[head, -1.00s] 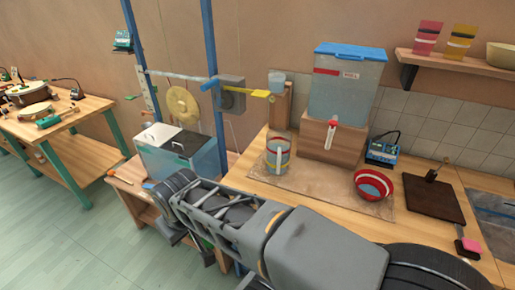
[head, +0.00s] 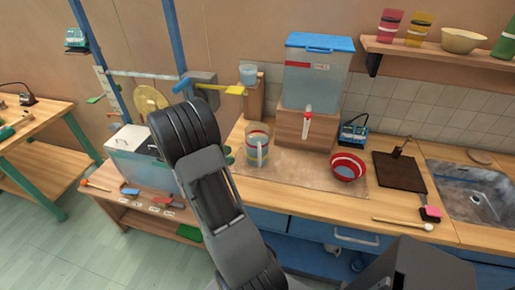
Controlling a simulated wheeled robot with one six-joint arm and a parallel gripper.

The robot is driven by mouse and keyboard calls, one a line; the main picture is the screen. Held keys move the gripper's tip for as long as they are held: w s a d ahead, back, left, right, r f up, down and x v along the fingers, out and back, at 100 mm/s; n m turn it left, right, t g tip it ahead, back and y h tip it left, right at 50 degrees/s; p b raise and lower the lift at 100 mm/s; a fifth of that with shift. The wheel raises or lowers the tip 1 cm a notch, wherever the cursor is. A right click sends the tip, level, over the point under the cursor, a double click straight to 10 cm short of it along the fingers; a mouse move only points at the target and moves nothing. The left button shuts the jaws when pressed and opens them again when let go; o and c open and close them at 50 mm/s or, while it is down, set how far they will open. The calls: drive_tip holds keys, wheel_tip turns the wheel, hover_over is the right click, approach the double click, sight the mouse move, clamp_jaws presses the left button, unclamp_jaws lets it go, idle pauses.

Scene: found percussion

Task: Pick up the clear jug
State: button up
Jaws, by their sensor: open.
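The clear jug (head: 250,156) stands upright on the mat on the wooden counter. It has coloured bands and a pale handle facing me. My arm rises from the bottom of the head view, just left of the jug, and does not cover it.
A blue-lidded water tank (head: 318,78) with a tap stands on a wooden block (head: 291,127) behind the jug. A red bowl (head: 348,167) is to the jug's right. A small clear cup (head: 248,74) sits on a post behind. A sink (head: 470,190) is far right.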

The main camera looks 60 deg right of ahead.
sight(260, 165)
drive_tip(key=p+x, duration=0.2)
drive_tip(key=x, duration=1.1)
drive_tip(key=shift+d+p, duration=0.1)
drive_tip(key=shift+p, duration=0.25)
clamp_jaws()
drive_tip(key=shift+r, duration=0.1)
idle(0.8)
